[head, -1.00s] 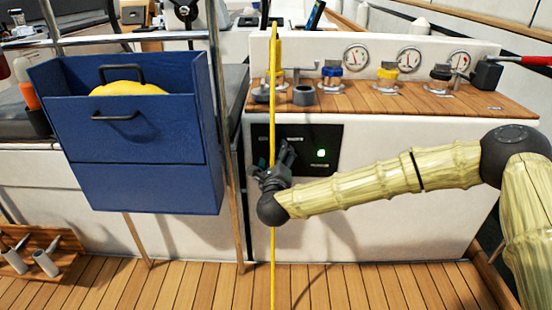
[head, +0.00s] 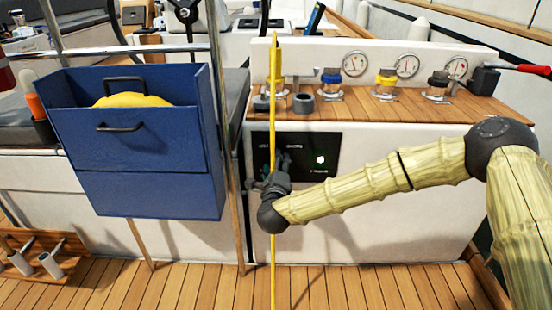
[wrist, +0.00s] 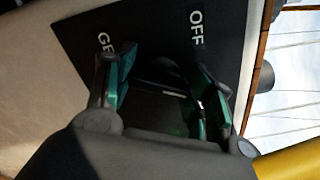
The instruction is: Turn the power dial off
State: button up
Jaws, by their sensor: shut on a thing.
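My gripper (head: 277,165) is at the panel's left part, partly behind a thin yellow upright pole (head: 273,215). It hides the dial in the head view. In the wrist view, the dark dial (wrist: 158,74) lies between the two green-padded fingers of my gripper (wrist: 160,92), which are shut on it. The panel's OFF label (wrist: 196,30) shows beyond the fingers. The dial's exact angle is too dark to tell.
A wooden counter (head: 400,112) above the panel bears several coloured-collar fittings. A blue box (head: 140,150) with a yellow thing inside stands to the left, beside metal posts. The yellow pole is close to my gripper. The deck (head: 350,285) in front is clear.

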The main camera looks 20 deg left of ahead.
jog(key=n+p, duration=0.1)
jog(key=n, duration=0.1)
jog(key=n+p, duration=0.1)
jog(key=p, duration=0.1)
jog(key=shift+r+n+p, duration=0.2)
jog(key=shift+n+p, duration=0.1)
jog(key=shift+n, duration=0.1)
jog(key=n+p, duration=0.3)
jog(key=shift+f+n, duration=0.1)
jog(key=shift+n, duration=0.2)
jog(key=n+p, duration=0.3)
jog(key=n, duration=0.1)
jog(key=shift+f, duration=0.15)
jog(key=shift+f+n+p, duration=0.2)
jog(key=shift+n+p, duration=0.65)
jog(key=shift+n, duration=0.75)
jog(key=o, duration=1)
